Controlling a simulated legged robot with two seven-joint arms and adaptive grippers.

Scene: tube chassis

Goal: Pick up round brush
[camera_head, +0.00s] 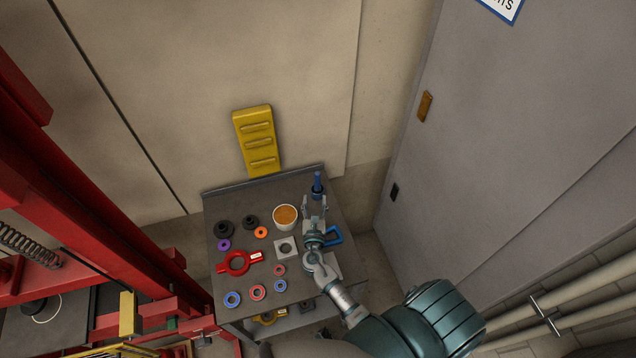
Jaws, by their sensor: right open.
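My right gripper (315,201) reaches over the right side of the grey table, its fingers open and pointing to the table's back edge. A slim blue object (317,184), which looks like the round brush, stands just beyond the fingertips. Its lower end lies at or between the fingertips; I cannot tell whether they touch it. My left gripper is out of view.
The grey table (212,211) holds a white cup with orange-brown contents (285,216), a red ring tool (238,262), a blue-framed item (334,236) beside my wrist, and several coloured rings. A red frame (110,240) stands left; a grey door (500,130) is right.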

